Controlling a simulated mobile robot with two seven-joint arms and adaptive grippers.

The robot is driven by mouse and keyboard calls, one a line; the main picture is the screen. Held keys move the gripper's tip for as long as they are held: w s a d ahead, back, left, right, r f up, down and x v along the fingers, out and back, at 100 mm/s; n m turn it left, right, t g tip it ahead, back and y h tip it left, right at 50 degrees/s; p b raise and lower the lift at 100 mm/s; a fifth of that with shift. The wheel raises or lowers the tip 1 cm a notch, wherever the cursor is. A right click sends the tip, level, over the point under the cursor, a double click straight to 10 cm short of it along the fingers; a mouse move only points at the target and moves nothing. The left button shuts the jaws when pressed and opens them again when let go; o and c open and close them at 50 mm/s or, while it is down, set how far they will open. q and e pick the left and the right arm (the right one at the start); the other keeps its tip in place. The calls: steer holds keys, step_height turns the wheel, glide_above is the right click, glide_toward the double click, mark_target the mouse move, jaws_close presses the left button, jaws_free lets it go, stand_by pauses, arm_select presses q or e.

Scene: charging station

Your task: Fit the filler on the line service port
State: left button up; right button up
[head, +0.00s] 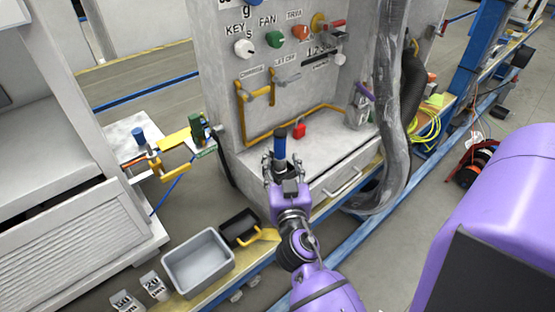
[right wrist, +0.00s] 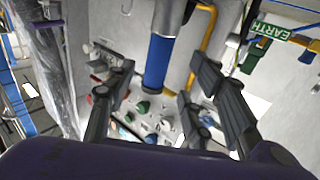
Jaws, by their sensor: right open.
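A blue cylinder (head: 280,142) with a dark top stands upright on the station's light shelf; it looks like the filler. My right gripper (head: 283,172) is right at it, from the front. In the right wrist view the blue cylinder (right wrist: 158,62) lies between the spread fingers of my right gripper (right wrist: 165,95), with a gap on both sides. The gripper is open and not closed on it. At the left, a small blue-topped fitting (head: 138,135) sits by orange and yellow pipework; I cannot tell if this is the line service port. My left gripper is not in view.
The panel carries knobs and yellow hooks (head: 256,92). A red block (head: 299,131) is on the shelf. A thick grey hose (head: 388,110) hangs at the right. An EARTH sign (right wrist: 268,29) shows in the wrist view.

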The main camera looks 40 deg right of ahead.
mark_target(281, 150)
steer(key=p+x, duration=0.1)
steer(key=x, duration=0.5)
steer(key=shift+d+r+p, duration=0.15)
steer(key=shift+p, duration=0.25)
steer(key=shift+w+d, duration=0.25)
steer(key=shift+w, duration=0.1)
steer(key=shift+f, duration=0.2)
jaws_close()
